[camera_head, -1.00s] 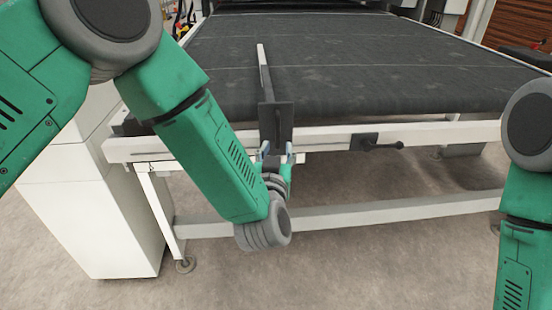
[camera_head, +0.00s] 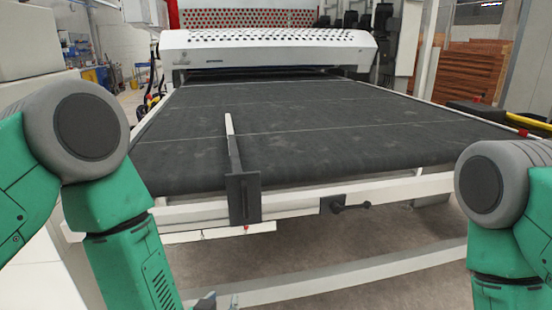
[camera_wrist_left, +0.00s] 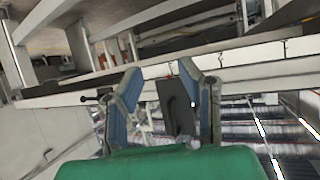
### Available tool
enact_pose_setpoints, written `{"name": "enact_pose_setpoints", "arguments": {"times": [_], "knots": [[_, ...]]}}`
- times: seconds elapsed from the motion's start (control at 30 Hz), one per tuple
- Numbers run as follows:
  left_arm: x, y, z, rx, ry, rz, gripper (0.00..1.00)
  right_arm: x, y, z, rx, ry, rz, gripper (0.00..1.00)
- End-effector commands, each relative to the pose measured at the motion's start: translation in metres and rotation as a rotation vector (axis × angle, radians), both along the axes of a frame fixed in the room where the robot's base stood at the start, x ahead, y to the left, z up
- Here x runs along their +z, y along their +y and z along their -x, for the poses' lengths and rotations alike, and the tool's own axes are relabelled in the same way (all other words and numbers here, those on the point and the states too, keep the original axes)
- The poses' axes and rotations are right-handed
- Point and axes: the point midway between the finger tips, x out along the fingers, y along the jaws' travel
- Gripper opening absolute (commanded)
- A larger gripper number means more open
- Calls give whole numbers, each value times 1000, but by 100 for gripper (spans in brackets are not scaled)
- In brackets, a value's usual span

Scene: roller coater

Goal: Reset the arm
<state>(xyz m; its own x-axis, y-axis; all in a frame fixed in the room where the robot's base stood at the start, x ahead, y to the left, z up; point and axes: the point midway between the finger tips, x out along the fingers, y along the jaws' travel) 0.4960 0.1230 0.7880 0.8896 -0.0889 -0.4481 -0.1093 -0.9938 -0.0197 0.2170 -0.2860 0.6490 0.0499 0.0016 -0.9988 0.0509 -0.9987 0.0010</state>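My left arm (camera_head: 140,245) comes down from the left in the head view. Only a small part of my left gripper (camera_head: 205,301) shows at the bottom edge, below and apart from the dark bracket (camera_head: 243,198) on the machine's front rail. In the left wrist view the two blue-grey fingers of my left gripper (camera_wrist_left: 166,88) stand apart with nothing held. A dark plate (camera_wrist_left: 176,106) appears in the gap, beyond the fingers. My right arm (camera_head: 505,240) shows at the right of the head view; its gripper is out of frame.
The roller coater's dark belt (camera_head: 340,140) fills the middle, with a thin upright bar (camera_head: 231,140) near its front. A white perforated hood (camera_head: 265,50) stands behind. A black handle (camera_head: 345,206) sticks out from the front rail (camera_head: 400,188). Floor below is open.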

Motion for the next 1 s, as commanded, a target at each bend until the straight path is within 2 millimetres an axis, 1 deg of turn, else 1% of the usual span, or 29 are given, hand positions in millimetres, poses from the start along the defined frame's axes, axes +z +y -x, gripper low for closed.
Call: {"name": "enact_pose_setpoints", "arguments": {"times": [0.03, 0.07, 0.1, 0.17, 0.2, 0.27, 0.3, 0.4, 0.5, 0.6, 0.67, 1.0], "knots": [[-30, 19, 25, -11, 120, -10, 32, 0, 0, 0, 0, 0, 0, 40], [-45, 29, 40, -16, 188, -14, 32, 0, 0, 0, 0, 0, 0, 40], [-63, 42, 61, -20, 279, -19, 32, 0, 0, 0, 0, 0, 0, 40], [-87, 62, 95, -21, 415, -28, 32, 0, 0, 0, 1, 0, 0, 40], [-100, 76, 120, -15, 505, -34, 32, 0, 0, 0, 1, 0, 0, 40], [-115, 94, 155, -5, 630, -43, 32, 0, 0, 0, 1, 0, 0, 40], [-123, 105, 178, 5, 709, -50, 32, 0, 0, 0, 1, 0, 0, 40], [-132, 129, 226, 32, 872, -64, 32, 0, 0, 0, 1, 0, 0, 40], [-135, 144, 259, 55, 981, -74, 32, 0, 0, 0, 1, 0, 0, 40], [-135, 152, 277, 69, 1039, -80, 32, 0, 0, 0, 0, 0, 0, 40], [-135, 154, 281, 72, 1053, -81, 32, 0, 0, 0, 0, 0, 0, 40], [-135, 155, 282, 71, 1054, -79, 32, 0, 0, 0, 0, 0, 0, 40]]}}
